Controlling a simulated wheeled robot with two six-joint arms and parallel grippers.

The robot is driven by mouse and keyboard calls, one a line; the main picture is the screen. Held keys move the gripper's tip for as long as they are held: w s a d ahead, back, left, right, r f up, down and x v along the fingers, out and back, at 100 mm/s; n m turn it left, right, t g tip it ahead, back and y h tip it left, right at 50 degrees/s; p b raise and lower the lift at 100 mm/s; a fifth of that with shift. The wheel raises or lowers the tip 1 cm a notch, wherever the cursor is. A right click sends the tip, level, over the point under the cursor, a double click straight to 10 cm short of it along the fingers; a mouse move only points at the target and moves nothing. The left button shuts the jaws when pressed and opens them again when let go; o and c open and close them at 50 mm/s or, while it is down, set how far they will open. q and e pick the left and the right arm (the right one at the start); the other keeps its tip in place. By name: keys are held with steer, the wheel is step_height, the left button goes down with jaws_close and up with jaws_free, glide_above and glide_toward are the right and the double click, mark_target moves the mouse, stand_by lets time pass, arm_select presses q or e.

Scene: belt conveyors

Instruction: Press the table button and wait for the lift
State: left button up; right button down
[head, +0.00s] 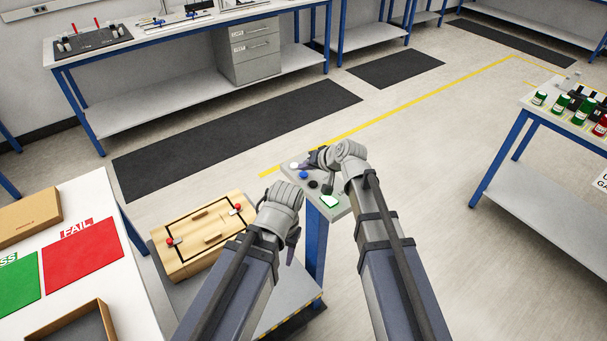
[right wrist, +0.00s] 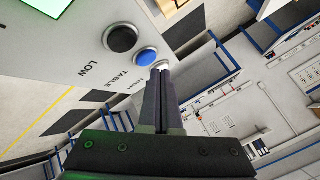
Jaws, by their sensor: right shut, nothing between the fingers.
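A grey control panel (head: 337,213) on a blue post has a white button (head: 294,166), a blue button (head: 304,175), dark buttons and a lit green-white screen (head: 329,202). In the right wrist view, the blue button (right wrist: 146,57) has the label TABLE beside it, and the black button (right wrist: 121,38) has LOW. My right gripper (head: 312,158) is over the panel's far end, shut and empty. Its fingertips (right wrist: 161,70) appear right beside the blue button; contact cannot be told. My left gripper (head: 292,248) points down, left of the post, mostly hidden by its arm.
A wooden board (head: 180,262) with red knobs lies on a low grey platform (head: 297,289) with a striped edge. A white table (head: 98,285) with PASS and FAIL mats stands left. A table (head: 525,205) with bottles is right. The floor beyond the panel is clear.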

steer(key=shift+f, duration=0.1)
stand_by(0.7)
steer(key=shift+f+b, duration=0.35)
steer(key=shift+b, duration=0.05)
